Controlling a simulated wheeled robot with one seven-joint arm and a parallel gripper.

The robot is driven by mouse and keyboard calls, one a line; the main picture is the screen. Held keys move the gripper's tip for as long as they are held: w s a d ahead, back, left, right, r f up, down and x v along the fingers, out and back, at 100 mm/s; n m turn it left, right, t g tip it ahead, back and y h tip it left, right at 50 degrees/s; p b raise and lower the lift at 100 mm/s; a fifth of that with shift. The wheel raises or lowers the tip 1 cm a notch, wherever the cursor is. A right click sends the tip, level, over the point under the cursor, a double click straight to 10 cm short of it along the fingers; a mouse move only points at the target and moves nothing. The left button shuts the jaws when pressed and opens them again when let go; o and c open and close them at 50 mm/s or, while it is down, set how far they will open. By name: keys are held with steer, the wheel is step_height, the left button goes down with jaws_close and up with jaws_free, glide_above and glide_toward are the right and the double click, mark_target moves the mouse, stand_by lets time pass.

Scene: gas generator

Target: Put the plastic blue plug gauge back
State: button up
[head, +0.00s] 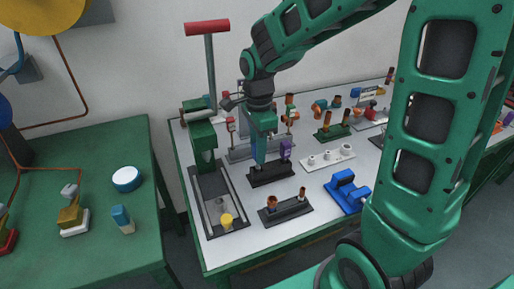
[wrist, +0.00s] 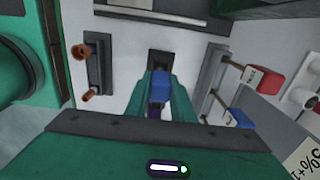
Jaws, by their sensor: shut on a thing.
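The blue plug gauge (wrist: 159,87) is between the two fingers of my gripper (wrist: 158,78) in the wrist view. My gripper (head: 261,158) is shut on it and points down over the left part of a small black holder (head: 270,175) in the head view. A strip of blue (head: 260,151) shows between the fingers there. A purple plug gauge (head: 285,149) stands upright in the holder just right of my gripper. The blue gauge's lower end is hidden, so I cannot tell whether it is in a hole or above it.
A black holder with brown plugs (head: 285,207) stands in front. A white block with holes (head: 327,158) and a blue fixture (head: 347,191) are to the right. A green press (head: 203,140) stands close on the left. A grey rack (wrist: 211,75) with tagged gauges is behind.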

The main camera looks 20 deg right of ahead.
steer(key=shift+f, duration=1.1)
steer(key=o, duration=1)
steer(key=shift+c, duration=0.2)
step_height(320, 180, up, 11)
steer(key=shift+f, duration=0.1)
steer(key=s+d+f+n, duration=0.1)
steer(key=s+d+n, duration=0.4)
steer(key=s+d, duration=0.3)
steer(key=s+d+f+n, duration=0.2)
steer(key=s+d+n, duration=0.4)
steer(key=s, duration=0.9)
steer(key=d, duration=0.3)
steer(key=shift+d+f+n, duration=0.25)
steer(key=shift+n, duration=0.05)
